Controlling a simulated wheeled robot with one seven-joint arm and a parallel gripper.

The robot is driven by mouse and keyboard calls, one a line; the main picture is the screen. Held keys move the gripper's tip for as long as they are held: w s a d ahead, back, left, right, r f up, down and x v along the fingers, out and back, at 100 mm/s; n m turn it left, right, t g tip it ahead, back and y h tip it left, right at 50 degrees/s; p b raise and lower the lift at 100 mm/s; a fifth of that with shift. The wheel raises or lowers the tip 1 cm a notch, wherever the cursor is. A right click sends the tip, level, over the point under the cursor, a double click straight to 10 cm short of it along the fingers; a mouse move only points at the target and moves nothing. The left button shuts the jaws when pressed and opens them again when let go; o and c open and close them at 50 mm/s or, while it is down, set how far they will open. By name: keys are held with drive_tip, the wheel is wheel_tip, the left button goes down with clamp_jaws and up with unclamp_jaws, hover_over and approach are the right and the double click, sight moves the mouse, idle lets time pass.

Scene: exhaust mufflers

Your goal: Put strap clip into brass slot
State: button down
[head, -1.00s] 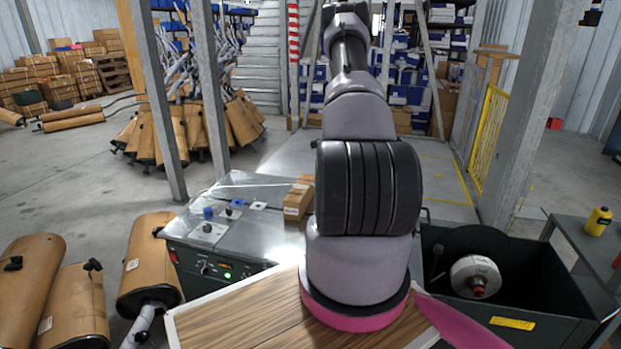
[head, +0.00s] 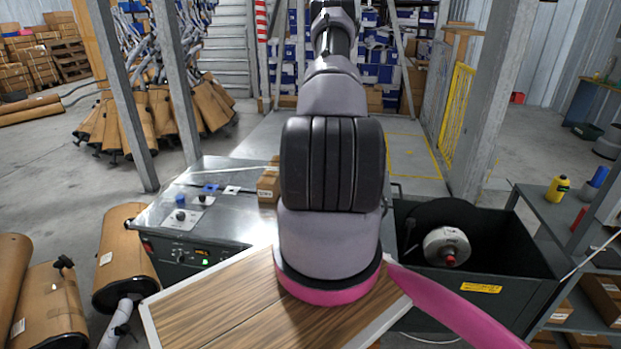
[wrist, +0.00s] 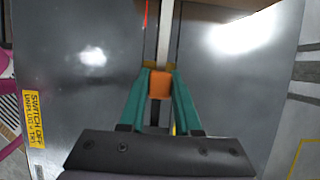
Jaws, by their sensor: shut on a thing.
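In the wrist view my gripper (wrist: 161,78) has two green fingers shut on a small orange block, which I take as the strap clip (wrist: 160,88). The fingers point at the grey metal top (wrist: 90,60) of the strapping machine, above its central slit. Brownish bits show at both fingertips. I cannot tell whether any of them is the brass slot, nor whether the clip touches the machine. In the head view the machine (head: 225,222) stands behind a wood-grain board, and my arm hides my gripper and the clip.
A cardboard box (head: 268,183) sits on the machine top, beside my arm. A dark bin with a reel (head: 447,246) stands to the right. Wrapped mufflers (head: 122,255) lie on the left. A grey shelf unit (head: 555,215) with a yellow bottle (head: 558,188) is at far right.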

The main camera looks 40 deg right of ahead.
drive_tip(key=shift+f, duration=0.15)
drive_tip(key=shift+f, duration=2.25)
drive_tip(key=shift+f, duration=0.4)
idle(0.5)
drive_tip(key=c, duration=0.5)
unclamp_jaws()
drive_tip(key=v, duration=1)
drive_tip(key=shift+s+d+r, duration=0.1)
drive_tip(key=shift+r, duration=0.3)
